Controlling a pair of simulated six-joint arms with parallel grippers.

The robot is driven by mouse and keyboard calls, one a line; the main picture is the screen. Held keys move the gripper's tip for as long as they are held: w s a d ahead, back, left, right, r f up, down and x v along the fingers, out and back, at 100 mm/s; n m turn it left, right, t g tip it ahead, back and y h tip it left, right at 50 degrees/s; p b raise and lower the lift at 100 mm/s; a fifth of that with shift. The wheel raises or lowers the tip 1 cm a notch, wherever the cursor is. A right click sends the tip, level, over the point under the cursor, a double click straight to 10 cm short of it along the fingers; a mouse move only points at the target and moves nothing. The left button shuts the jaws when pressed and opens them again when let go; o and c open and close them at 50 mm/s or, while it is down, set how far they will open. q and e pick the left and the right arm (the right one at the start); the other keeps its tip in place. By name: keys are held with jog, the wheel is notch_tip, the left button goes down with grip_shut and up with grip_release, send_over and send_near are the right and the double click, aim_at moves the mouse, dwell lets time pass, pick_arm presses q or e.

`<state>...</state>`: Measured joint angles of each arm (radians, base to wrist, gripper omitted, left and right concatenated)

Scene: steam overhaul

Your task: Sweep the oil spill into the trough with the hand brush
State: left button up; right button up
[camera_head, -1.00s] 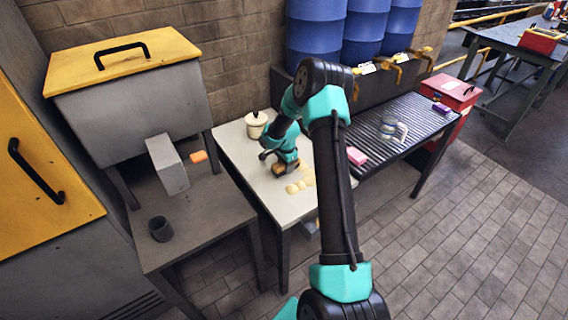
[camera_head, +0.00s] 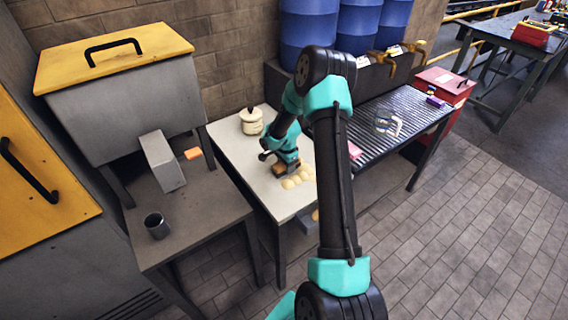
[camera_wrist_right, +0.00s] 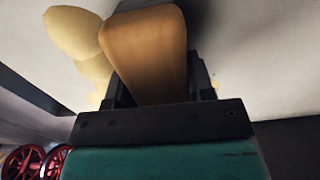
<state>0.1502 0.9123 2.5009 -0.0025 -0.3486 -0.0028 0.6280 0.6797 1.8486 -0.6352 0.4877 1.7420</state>
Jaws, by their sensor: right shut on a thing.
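The hand brush (camera_head: 288,168) is a small brown block low over the white table (camera_head: 232,152). My right gripper (camera_head: 287,162) is shut on it; the brush (camera_wrist_right: 146,52) fills the space between the jaws in the right wrist view. The oil spill (camera_head: 297,180) is a patch of pale yellow blobs beside the brush, on its front side. It also shows in the right wrist view (camera_wrist_right: 74,32), left of the brush. The trough (camera_head: 308,219) is partly seen at the table's front edge, with my arm hiding much of it. My left gripper is not in view.
A cream lidded pot (camera_head: 251,121) stands at the table's back. A grey bench (camera_head: 205,211) at left holds a dark cup (camera_head: 157,226) and an orange block (camera_head: 193,153). A slatted rack (camera_head: 405,112) at right carries a clear jug (camera_head: 386,122).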

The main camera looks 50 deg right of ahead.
aim_at(292, 175)
jog(key=shift+s+a, duration=0.1)
jog(key=shift+s, duration=0.2)
jog(key=shift+s+a+f, duration=0.1)
jog(key=shift+s+a, duration=0.1)
jog(key=shift+s, duration=0.5)
jog(key=shift+s+a, duration=0.15)
jog(key=shift+s, duration=0.5)
jog(key=shift+s, duration=0.15)
jog(key=shift+s+a, duration=0.2)
jog(key=shift+s, duration=0.5)
jog(key=shift+s+a, duration=0.2)
jog(key=shift+s, duration=0.45)
jog(key=shift+s, duration=0.1)
jog(key=shift+s+a+r, duration=0.1)
jog(key=shift+s+a, duration=0.1)
jog(key=shift+s, duration=0.45)
jog(key=shift+s+a+r, duration=0.1)
jog(key=shift+s+a, duration=0.05)
jog(key=shift+s, duration=0.5)
jog(key=shift+s, duration=0.1)
jog(key=shift+s+a+f, duration=0.1)
jog(key=shift+s+a, duration=0.1)
jog(key=shift+s, duration=0.5)
jog(key=shift+s+a, duration=0.15)
jog(key=shift+s, duration=0.5)
